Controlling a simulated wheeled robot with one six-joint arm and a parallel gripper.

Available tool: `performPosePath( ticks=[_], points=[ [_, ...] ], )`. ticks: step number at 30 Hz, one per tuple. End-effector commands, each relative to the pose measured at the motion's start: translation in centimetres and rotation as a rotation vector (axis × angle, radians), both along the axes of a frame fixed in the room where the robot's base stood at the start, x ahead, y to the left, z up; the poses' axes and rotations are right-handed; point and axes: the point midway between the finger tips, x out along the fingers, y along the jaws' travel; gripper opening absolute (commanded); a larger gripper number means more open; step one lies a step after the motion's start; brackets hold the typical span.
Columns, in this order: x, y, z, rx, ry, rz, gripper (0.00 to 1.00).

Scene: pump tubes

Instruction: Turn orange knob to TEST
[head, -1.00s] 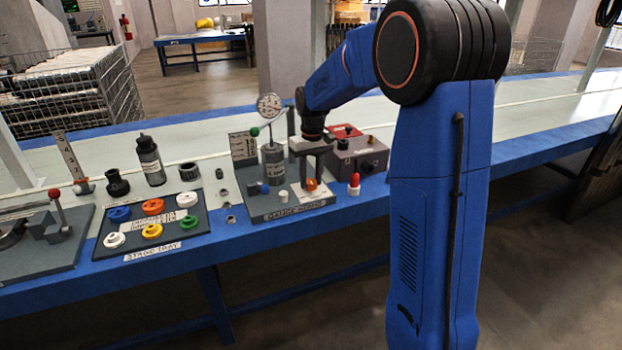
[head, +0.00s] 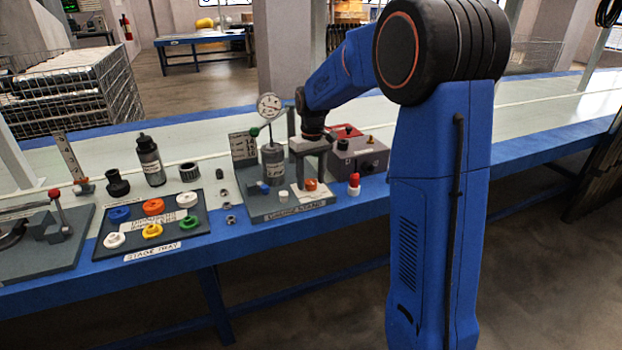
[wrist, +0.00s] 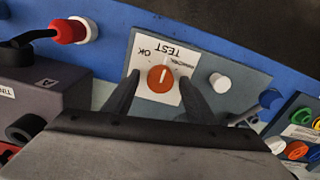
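The orange knob (wrist: 161,79) sits on a white label plate (wrist: 143,66) in the wrist view. The plate reads TEST and OK, both upside down in the picture, with TEST at the top and OK at the upper left. A pale line on the knob runs roughly up the picture, toward the TEST side. My gripper (wrist: 159,77) is open, with one dark finger on each side of the knob and visible gaps between. In the head view the knob (head: 311,184) is on the gauge stand (head: 262,212), below my gripper (head: 312,174).
A white peg (wrist: 220,82) and a blue part (wrist: 270,98) stand beside the plate. A grey box (head: 366,157) is to the right, with a red-and-white part (head: 354,184) in front. A stage tray (head: 183,236) of coloured rings lies left. A dial gauge (head: 269,106) rises behind.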

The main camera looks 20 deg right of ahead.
Motion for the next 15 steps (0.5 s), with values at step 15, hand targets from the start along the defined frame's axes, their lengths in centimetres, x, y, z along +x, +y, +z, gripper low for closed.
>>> performPosePath(
  ticks=[15],
  points=[
    [0.1, -0.1, 3.9, -0.001, -0.003, 0.0, 0.51]
  ],
)
